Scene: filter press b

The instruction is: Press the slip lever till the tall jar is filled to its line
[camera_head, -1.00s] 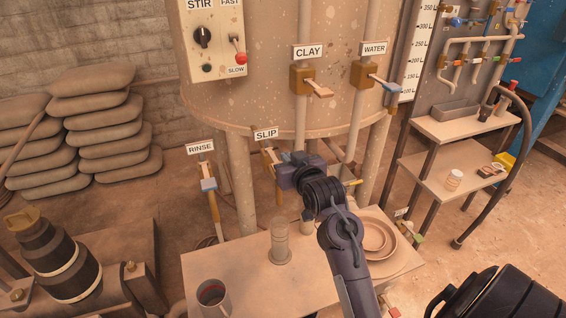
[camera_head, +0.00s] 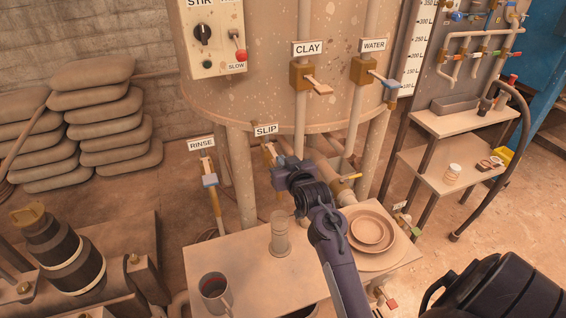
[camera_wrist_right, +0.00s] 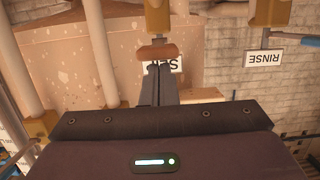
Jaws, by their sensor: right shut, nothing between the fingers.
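The SLIP sign (camera_head: 266,130) hangs on the tank's front, above the slip valve and its lever. My right gripper (camera_head: 278,160) is shut and empty at the slip lever. In the right wrist view the closed fingertips (camera_wrist_right: 159,68) reach the rounded tan lever end (camera_wrist_right: 157,52); whether they touch it I cannot tell. The tall jar (camera_head: 280,234) stands upright on the table below the slip valve; its level is too small to read. My left gripper is not in view.
A mug (camera_head: 215,292) stands at the table's (camera_head: 245,255) front left. Stacked plates (camera_head: 371,232) lie on its right. The RINSE lever (camera_head: 209,180) is left of SLIP; the CLAY lever (camera_head: 319,88) and WATER lever (camera_head: 386,80) are above right.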

